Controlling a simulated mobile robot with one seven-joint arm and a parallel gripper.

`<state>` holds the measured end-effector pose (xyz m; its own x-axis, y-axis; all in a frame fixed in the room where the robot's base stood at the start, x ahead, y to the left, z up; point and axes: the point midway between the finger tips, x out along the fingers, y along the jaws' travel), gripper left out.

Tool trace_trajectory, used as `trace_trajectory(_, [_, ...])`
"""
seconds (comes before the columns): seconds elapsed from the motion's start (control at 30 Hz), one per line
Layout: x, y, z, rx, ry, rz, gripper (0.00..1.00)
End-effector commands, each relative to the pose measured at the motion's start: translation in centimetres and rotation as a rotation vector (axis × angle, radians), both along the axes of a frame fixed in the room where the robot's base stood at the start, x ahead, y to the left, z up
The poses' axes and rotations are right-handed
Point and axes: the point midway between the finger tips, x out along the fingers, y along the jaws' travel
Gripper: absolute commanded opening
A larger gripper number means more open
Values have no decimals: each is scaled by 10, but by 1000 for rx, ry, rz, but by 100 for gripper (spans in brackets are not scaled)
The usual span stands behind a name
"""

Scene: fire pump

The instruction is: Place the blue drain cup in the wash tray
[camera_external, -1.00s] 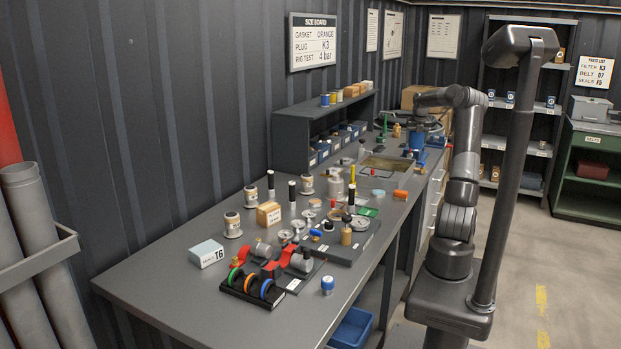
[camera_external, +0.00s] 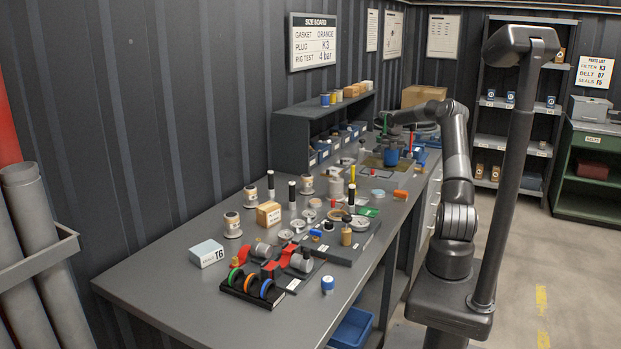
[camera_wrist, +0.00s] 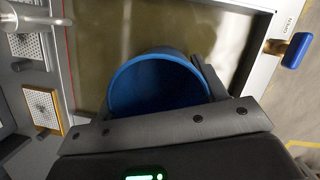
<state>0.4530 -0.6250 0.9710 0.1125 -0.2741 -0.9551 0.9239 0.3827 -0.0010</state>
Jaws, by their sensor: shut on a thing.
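The blue drain cup (camera_external: 391,157) is in my gripper (camera_external: 391,147), over the far part of the wash tray (camera_external: 372,162). In the wrist view the cup (camera_wrist: 158,88) shows its open round mouth and dark blue inside. A dark finger of my gripper (camera_wrist: 213,82) lies against its right side; the other finger is hidden. The wash tray (camera_wrist: 105,60) has an olive-brown floor and a pale rim, and the floor shows around the cup. I cannot tell whether the cup touches the floor.
A blue-handled valve (camera_wrist: 297,50) marked OPEN stands at the tray's right rim. White mesh pieces (camera_wrist: 38,105) lie left of the tray. A grey shelf unit (camera_external: 290,135) stands behind.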

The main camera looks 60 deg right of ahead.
Motion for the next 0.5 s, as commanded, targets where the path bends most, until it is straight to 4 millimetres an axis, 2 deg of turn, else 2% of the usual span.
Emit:
trace_trajectory(0.2, [-1,0,-31,2,0,-1,41])
trace_trajectory(0.5, [-1,0,-34,0,-2,-1,41])
